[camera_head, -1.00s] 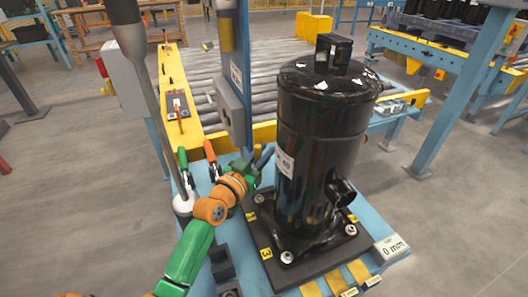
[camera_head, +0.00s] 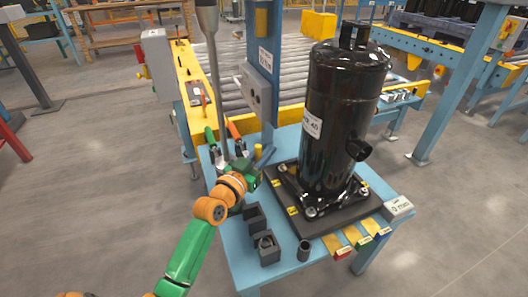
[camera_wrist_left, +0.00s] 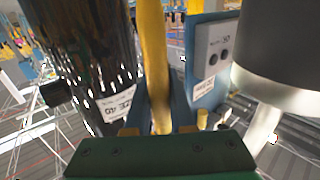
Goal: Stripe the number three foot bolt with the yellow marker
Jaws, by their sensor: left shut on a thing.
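The black compressor (camera_head: 340,125) stands upright on a dark base plate (camera_head: 330,225). Small yellow number tags sit along the plate's edges; the front-left one (camera_head: 292,211) lies beside a pale foot bolt (camera_head: 310,211), its digit too small to read surely. My left gripper (camera_head: 254,172) is left of the plate, apart from the bolts, and shut on the yellow marker (camera_head: 258,153). The marker also shows as a yellow bar in the left wrist view (camera_wrist_left: 155,65), close to the compressor (camera_wrist_left: 85,55). Its tip is not clear. My right gripper is out of view.
A blue post (camera_head: 263,75) with a grey box rises behind my gripper. A hanging tool rod (camera_head: 211,70) is close to its left. Black holders (camera_head: 266,252) and a small dark cup (camera_head: 304,250) stand in front. Coloured tags (camera_head: 362,242) line the front edge.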

